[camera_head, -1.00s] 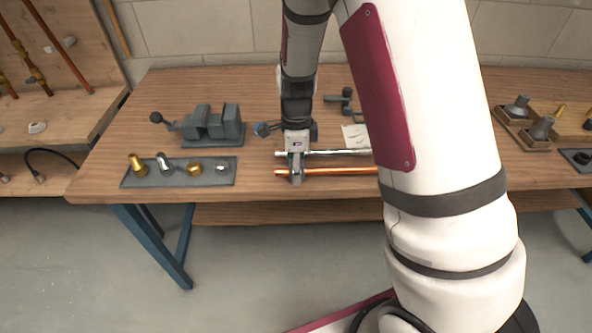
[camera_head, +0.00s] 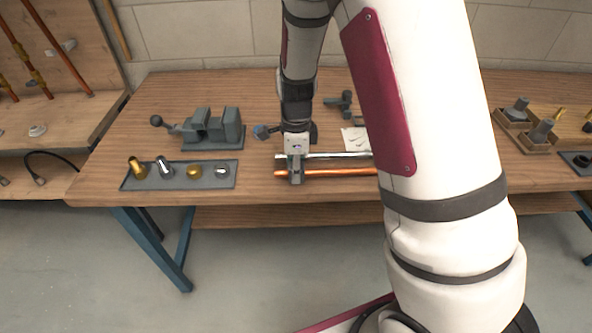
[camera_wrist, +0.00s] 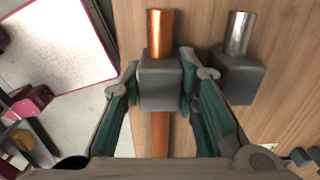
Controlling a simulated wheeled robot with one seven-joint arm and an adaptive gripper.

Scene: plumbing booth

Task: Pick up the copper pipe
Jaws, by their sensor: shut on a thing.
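The copper pipe (camera_head: 335,173) lies level near the front edge of the bench, and its right part is hidden behind my arm. It also shows in the wrist view (camera_wrist: 160,32), running lengthwise past a grey block (camera_wrist: 160,82). My gripper (camera_head: 296,177) is over the pipe's left part, pointing down. I cannot tell any gap between pipe and bench.
A chrome pipe (camera_head: 340,156) lies parallel just behind, with its own grey block (camera_wrist: 238,77). A vise (camera_head: 212,128) and a tray of fittings (camera_head: 150,184) stand to the left. Paper (camera_head: 354,137) lies behind. Holders with fittings (camera_head: 525,140) are at the right.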

